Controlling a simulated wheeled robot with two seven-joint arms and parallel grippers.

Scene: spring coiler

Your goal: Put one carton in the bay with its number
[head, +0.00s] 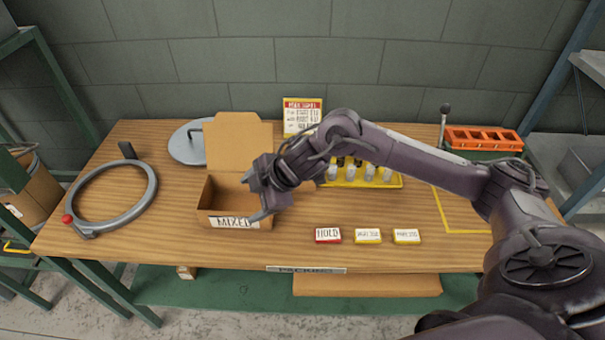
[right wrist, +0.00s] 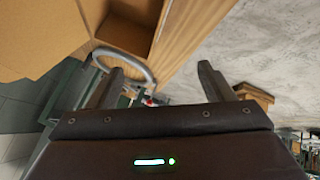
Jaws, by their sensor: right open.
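An open cardboard box labelled MIXED (head: 234,222) stands on the wooden table with its back flap up. It also shows at the top of the right wrist view (right wrist: 124,36). My right gripper (head: 254,197) is at the box's right side, its fingers apart and nothing visible between them. Whether it touches the box I cannot tell. Its spread fingers also show in the right wrist view (right wrist: 160,68). A yellow tray (head: 385,183) with several small white-and-dark items stands behind my right arm. I see no readable carton or bay numbers.
A red HOLD block (head: 328,235) and two yellow-edged label blocks (head: 367,236) (head: 406,236) lie near the front edge. A grey ring (head: 153,184) lies left, a grey disc (head: 187,143) behind. An orange rack (head: 483,139) stands back right. A yellow-outlined area (head: 462,215) looks clear.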

